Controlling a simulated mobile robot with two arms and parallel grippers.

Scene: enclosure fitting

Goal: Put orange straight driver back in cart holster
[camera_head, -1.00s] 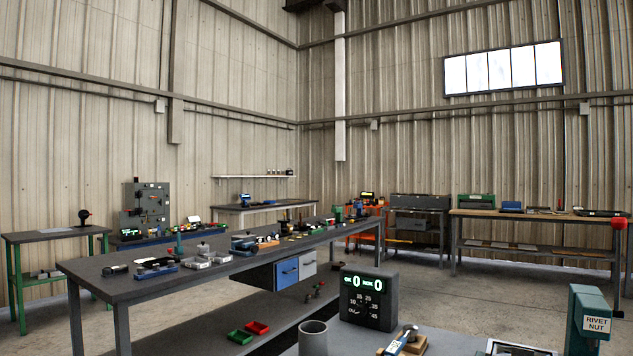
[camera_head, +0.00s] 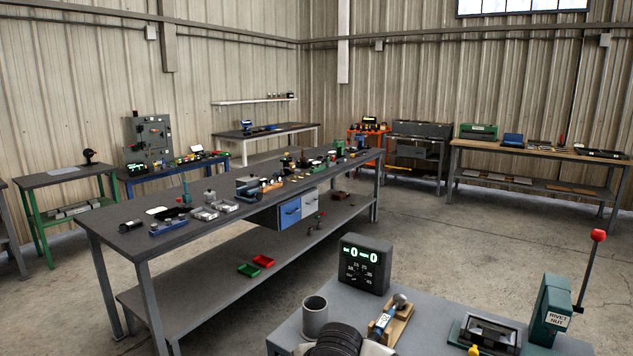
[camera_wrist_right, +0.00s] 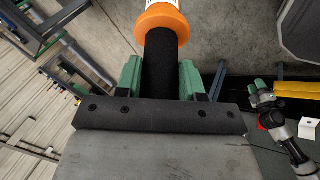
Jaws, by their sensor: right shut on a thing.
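In the right wrist view my right gripper (camera_wrist_right: 160,82) has its green fingers closed around the black grip of the orange straight driver (camera_wrist_right: 162,24). The driver's wide orange collar lies beyond the fingertips, with a white part past it cut off by the top edge. The rest of the driver is out of view. In the head view a grey open-topped cylinder (camera_head: 315,320), which looks like the cart holster, stands at the left of the grey cart top (camera_head: 425,309); its inside looks empty.
On the cart are a dark display box (camera_head: 365,264), a wooden block (camera_head: 390,322) with a tool, and a green rivet nut press (camera_head: 553,310) with a red-knobbed lever. A long cluttered workbench (camera_head: 130,213) stands behind. The floor to the right is open.

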